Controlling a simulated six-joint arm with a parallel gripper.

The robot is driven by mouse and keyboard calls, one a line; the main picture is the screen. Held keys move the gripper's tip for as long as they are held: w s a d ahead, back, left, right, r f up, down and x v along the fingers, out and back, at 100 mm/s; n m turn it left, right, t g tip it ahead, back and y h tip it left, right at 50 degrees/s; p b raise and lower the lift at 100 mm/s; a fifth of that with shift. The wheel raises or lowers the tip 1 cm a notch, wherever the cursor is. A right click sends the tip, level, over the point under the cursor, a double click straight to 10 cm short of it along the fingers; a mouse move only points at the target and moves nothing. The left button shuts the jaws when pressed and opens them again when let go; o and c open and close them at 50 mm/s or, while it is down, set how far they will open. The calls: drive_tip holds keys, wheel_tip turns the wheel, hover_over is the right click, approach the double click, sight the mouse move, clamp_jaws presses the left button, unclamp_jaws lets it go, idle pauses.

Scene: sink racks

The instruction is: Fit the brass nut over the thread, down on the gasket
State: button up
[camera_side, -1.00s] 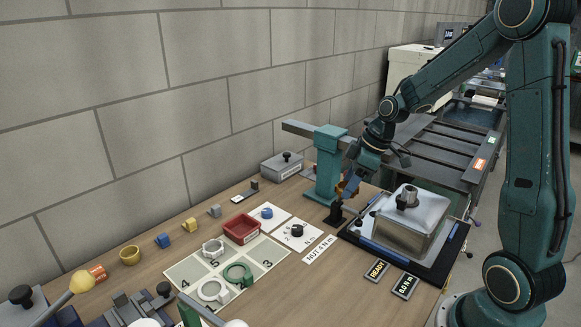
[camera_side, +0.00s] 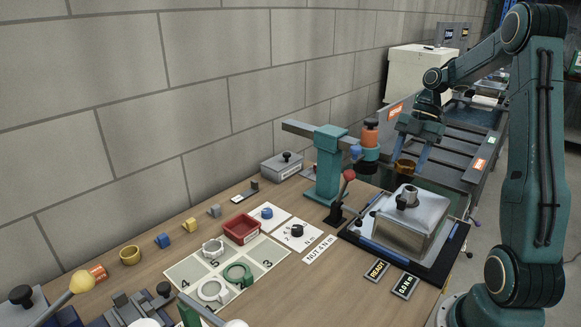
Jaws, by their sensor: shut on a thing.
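My gripper (camera_side: 407,163) is shut on the brass nut (camera_side: 404,167). It holds the nut in the air above the grey sink (camera_side: 402,225), apart from it. The upright grey thread (camera_side: 409,193) stands on top of the sink, below the nut and a little to its right in the picture. A dark piece, perhaps the gasket (camera_side: 401,202), shows at the thread's foot, too small to make out well.
The sink sits on a black tray (camera_side: 450,250). A teal post (camera_side: 329,165) with an orange and teal tool (camera_side: 370,140) and a red-knobbed lever (camera_side: 348,177) stand left of my gripper. A white mat (camera_side: 180,272) holds several rings.

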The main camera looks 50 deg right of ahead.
drive_tip(key=shift+s+d+r+n+g, duration=0.2)
drive_tip(key=shift+s+d+n+g, duration=0.1)
drive_tip(key=shift+s+d+n, duration=0.55)
drive_tip(key=shift+d+f, duration=0.15)
hover_over(412, 186)
drive_tip(key=a, duration=0.1)
drive_tip(key=shift+s+f, duration=0.1)
drive_tip(key=shift+f, duration=1.95)
drive_tip(key=shift+f, duration=2.65)
idle(0.7)
drive_tip(key=o, duration=1.1)
drive_tip(key=shift+r, duration=0.1)
